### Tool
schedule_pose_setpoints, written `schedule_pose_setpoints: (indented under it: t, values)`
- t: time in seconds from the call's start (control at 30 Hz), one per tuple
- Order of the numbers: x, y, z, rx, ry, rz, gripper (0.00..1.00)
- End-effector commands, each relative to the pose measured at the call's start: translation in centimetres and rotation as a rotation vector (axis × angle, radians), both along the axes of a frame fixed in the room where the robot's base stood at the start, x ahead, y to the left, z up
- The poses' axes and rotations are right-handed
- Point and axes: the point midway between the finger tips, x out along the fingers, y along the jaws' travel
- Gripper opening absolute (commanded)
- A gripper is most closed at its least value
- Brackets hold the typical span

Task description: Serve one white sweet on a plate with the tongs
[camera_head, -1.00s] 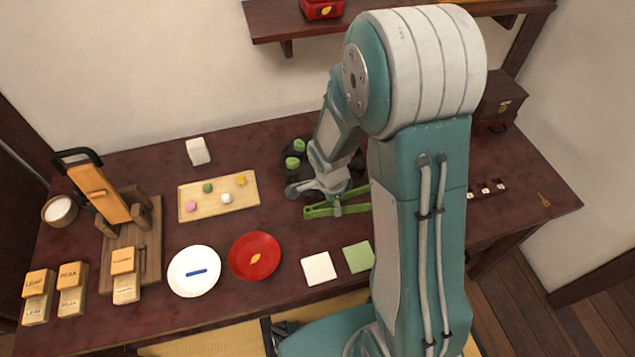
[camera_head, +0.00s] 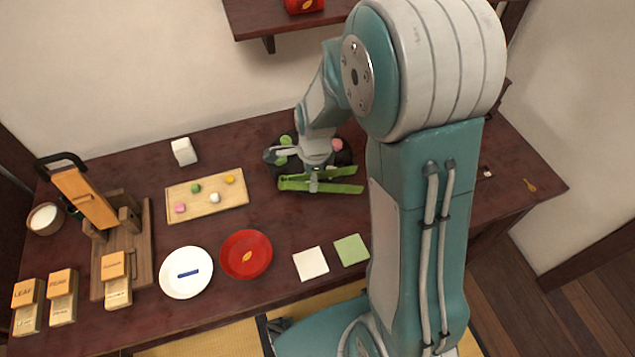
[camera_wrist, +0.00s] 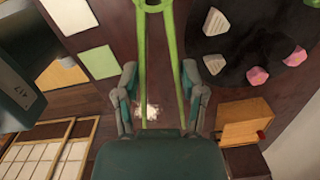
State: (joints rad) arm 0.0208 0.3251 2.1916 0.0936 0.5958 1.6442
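My gripper (camera_head: 315,172) holds the green tongs (camera_head: 345,188) above the dark table, near the black round tray. In the wrist view its two fingers (camera_wrist: 160,95) press on the outer sides of the green tong arms (camera_wrist: 143,60), which stand apart with no sweet seen between them. The white sweet (camera_head: 215,198) sits on the light wooden board (camera_head: 235,205), with a pink, a green and a yellow sweet. The white plate (camera_head: 170,285) with a blue bar and the red plate (camera_head: 262,265) with a yellow leaf lie in front of the board.
The black tray (camera_wrist: 235,48) carries several sweets or pebble-like pieces, partly hidden by my arm. A cream square (camera_head: 310,264) and a pale green square (camera_head: 351,250) lie right of the plates. A wooden stand (camera_head: 140,250) and labelled blocks (camera_head: 62,297) stand left.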

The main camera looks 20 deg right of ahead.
Motion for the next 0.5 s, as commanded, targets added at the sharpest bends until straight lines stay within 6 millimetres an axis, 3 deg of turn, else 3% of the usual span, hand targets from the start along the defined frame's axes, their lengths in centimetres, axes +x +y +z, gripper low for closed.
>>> schedule_pose_setpoints:
  t: [0.5]
  values:
    - [10.3,3.9,5.8,0.45,-0.179,-0.388,0.48]
